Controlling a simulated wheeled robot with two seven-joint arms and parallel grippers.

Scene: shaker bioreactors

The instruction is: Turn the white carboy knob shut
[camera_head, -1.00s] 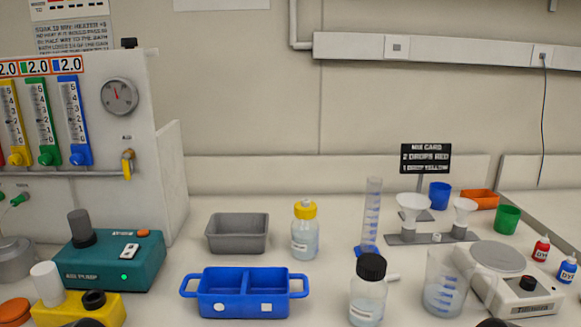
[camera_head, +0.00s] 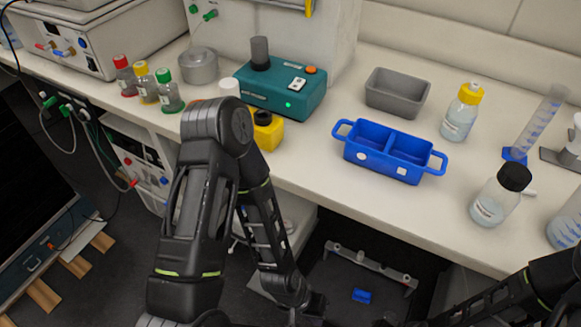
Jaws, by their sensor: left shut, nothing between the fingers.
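I cannot make out the white carboy knob for certain. A pale rounded shape (camera_head: 296,214) shows under the bench edge, partly hidden behind my left arm; I cannot tell whether it is the carboy. My left arm rises in front of the bench and its forearm runs down to the left gripper (camera_head: 312,306) at the bottom edge. That gripper is small and dark, shut and empty, low over the floor in front of the bench. My right arm enters at the lower right; its gripper is out of view.
On the bench stand a teal pump (camera_head: 283,90), a yellow block (camera_head: 267,132), a blue two-part tray (camera_head: 392,150), a grey tray (camera_head: 397,94), a yellow-capped bottle (camera_head: 461,114) and a black-capped bottle (camera_head: 496,198). A grey rail (camera_head: 370,262) and a small blue object (camera_head: 361,296) lie below the bench.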

